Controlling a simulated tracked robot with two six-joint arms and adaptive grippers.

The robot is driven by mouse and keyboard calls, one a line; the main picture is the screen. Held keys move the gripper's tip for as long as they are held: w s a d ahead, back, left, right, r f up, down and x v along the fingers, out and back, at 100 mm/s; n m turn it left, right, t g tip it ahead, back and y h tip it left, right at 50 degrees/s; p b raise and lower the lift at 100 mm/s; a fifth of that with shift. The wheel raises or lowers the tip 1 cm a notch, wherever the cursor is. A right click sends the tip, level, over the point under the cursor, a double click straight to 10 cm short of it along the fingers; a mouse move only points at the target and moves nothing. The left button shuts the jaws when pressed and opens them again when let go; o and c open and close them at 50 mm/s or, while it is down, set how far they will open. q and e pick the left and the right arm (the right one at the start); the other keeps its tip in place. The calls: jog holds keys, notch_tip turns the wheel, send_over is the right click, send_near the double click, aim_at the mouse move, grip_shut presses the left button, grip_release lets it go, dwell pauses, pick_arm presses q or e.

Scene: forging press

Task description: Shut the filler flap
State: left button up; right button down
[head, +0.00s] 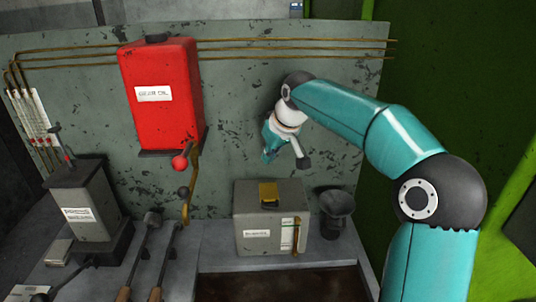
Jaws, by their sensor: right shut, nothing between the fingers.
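A grey box (256,238) with a white label stands on the bench, right of the middle. A small yellow flap (268,191) is on its top and looks raised, with a dark patch at its foot. My right gripper (303,163) is above the box, up and to the right of the flap, in front of the panel. It is shut and empty, apart from the flap. My left gripper is out of view.
A red oil tank (161,92) with a red-knobbed lever hangs on the grey-green panel (235,95). A dark funnel-shaped cup (337,210) stands right of the box. Long-handled tools (168,258) and a dark lever device (85,205) are at left. A dark recess (285,287) lies in front.

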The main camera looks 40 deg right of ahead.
jog(key=shift+r, duration=0.1)
dwell(0.5)
notch_tip(320, 180, up, 7)
jog(key=p, duration=0.6)
dwell(0.4)
